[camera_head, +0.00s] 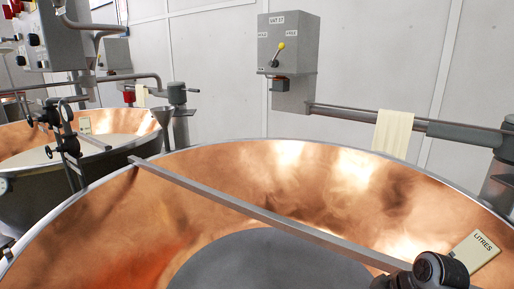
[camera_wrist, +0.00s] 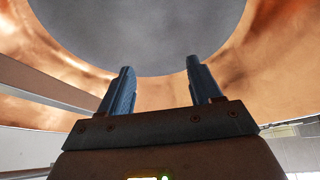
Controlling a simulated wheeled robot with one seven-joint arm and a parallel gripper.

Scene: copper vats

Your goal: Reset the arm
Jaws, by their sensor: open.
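My gripper (camera_wrist: 160,68) shows in the wrist view, with its two blue-grey fingers standing apart and nothing between them. Beyond the fingers are the copper wall (camera_wrist: 285,75) of a vat and a dark grey round surface (camera_wrist: 150,30). No fingertip touches anything that I can see. In the head view the large copper vat (camera_head: 230,170) fills the foreground, with a grey surface at its bottom. The gripper cannot be made out in the head view.
A metal bar (camera_head: 260,213) crosses the near vat; a LITRES plate (camera_head: 475,251) stands at its right. A cloth (camera_head: 393,134) hangs on a pipe. A second vat (camera_head: 60,175) stands left.

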